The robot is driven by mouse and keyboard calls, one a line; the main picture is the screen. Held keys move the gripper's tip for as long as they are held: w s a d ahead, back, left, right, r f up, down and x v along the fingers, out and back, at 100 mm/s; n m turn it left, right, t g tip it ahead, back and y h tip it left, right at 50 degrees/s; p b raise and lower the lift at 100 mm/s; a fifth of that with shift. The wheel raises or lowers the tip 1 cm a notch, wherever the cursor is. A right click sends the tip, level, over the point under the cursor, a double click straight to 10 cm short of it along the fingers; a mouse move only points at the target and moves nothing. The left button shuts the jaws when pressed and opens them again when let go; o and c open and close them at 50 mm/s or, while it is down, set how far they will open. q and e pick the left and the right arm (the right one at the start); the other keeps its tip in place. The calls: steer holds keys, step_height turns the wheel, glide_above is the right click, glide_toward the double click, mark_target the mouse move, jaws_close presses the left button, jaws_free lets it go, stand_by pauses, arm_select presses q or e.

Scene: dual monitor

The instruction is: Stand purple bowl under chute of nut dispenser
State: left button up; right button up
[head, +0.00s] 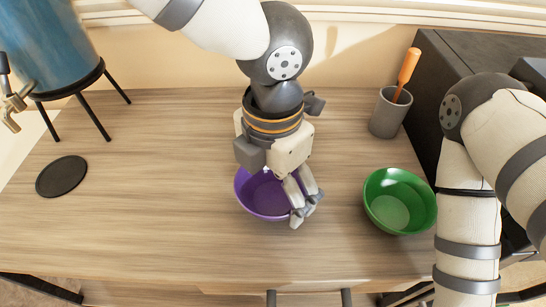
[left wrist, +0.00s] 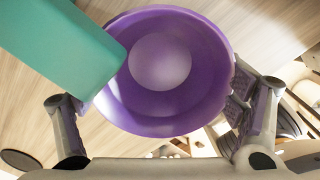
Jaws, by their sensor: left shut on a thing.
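The purple bowl (head: 262,202) is near the middle of the wooden table, upright and empty. My left gripper (head: 304,208) is shut on the bowl at its right side in the head view. In the left wrist view the bowl (left wrist: 160,65) fills the space between the fingers. I cannot tell whether it is clear of the tabletop. The nut dispenser (head: 48,45) is a blue cylinder on a black legged stand at the upper left, with a brass chute or tap (head: 12,108) at its lower left. My right gripper is out of view; only its arm shows.
A flat black disc (head: 62,176) lies on the table (head: 160,200) at the left, near the dispenser. A green bowl (head: 392,212) and a grey cup (head: 389,113) with an orange-handled tool stand at the right. The table between purple bowl and disc is clear.

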mark_target(273, 179)
arm_select(q)
steer(key=w, duration=0.3)
steer(key=shift+w+f, duration=0.1)
steer(key=shift+w, duration=0.2)
steer(key=shift+f, duration=0.55)
steer(key=shift+s, duration=0.1)
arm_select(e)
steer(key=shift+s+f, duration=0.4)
arm_select(q)
steer(key=shift+f, duration=0.1)
steer(key=o, duration=1.2)
steer(key=shift+f, duration=0.1)
steer(key=shift+c, duration=0.2)
step_height(273, 179, up, 12)
steer(key=shift+p, duration=0.4)
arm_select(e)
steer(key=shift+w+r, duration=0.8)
